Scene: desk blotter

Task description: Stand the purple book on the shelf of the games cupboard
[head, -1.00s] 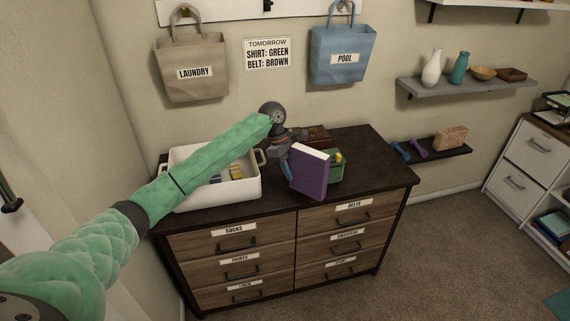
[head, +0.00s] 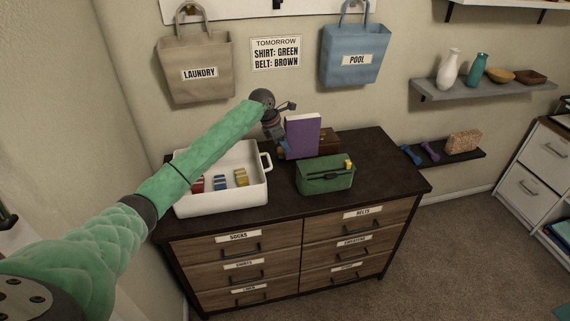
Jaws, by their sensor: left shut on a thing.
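The purple book (head: 303,137) is upright above the back of the dark dresser top, its cover facing me and its pale page edge on top. My left gripper (head: 283,147) is shut on the book at its left side; the fingertips are partly hidden. I cannot tell whether the book touches the dresser. My right gripper is not in view. No games cupboard can be made out for certain; a white cabinet (head: 530,170) is cut off at the right edge.
The dresser top (head: 375,170) holds a white bin (head: 222,200) with rolled items, a green pouch (head: 325,175) and a brown box (head: 328,143) behind the book. Wall shelves (head: 485,88) with vases and bowls hang at the right. Carpet (head: 440,250) is clear right of the dresser.

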